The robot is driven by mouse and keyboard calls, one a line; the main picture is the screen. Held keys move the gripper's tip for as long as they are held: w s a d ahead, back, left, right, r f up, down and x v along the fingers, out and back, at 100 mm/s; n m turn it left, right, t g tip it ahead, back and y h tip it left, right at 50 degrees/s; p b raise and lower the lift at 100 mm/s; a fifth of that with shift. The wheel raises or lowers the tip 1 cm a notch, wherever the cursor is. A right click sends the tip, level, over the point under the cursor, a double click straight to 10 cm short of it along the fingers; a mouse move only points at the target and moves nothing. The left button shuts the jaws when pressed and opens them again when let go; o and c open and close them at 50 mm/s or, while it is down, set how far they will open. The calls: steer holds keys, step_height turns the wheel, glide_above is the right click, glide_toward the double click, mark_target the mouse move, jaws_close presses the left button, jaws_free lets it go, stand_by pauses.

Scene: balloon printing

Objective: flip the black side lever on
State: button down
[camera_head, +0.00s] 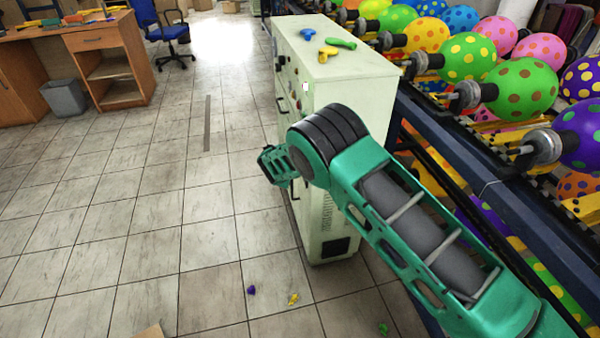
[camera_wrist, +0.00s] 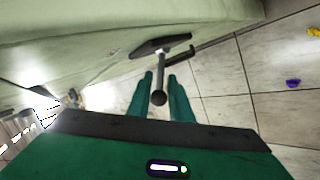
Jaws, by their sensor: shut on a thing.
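The black side lever (camera_wrist: 158,98) shows in the wrist view as a grey rod with a dark ball knob. It stands out from a black base plate on the pale green cabinet's side. My gripper (camera_wrist: 160,76) has its two green fingers on either side of the lever, shut on it, with the knob toward the palm. In the head view my gripper (camera_head: 272,166) is at the cabinet's left face, and the lever cannot be made out behind my arm. The cabinet (camera_head: 345,72) stands upright on the tiled floor.
Several coloured balloons (camera_head: 525,85) sit on a rack right of the cabinet. A wooden desk (camera_head: 100,40) and blue chair (camera_head: 168,30) stand far left.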

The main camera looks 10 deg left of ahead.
steer(key=shift+w+a+r, duration=0.2)
steer(key=shift+w+r, duration=0.05)
steer(key=shift+r, duration=0.1)
steer(key=c, duration=1.8)
jaws_free()
steer(key=shift+c, duration=0.2)
steer(key=shift+d+f, duration=0.1)
steer(key=shift+f, duration=0.05)
steer(key=shift+s, duration=0.1)
steer(key=v, duration=1)
steer(key=shift+s, duration=0.2)
steer(key=shift+d, duration=0.1)
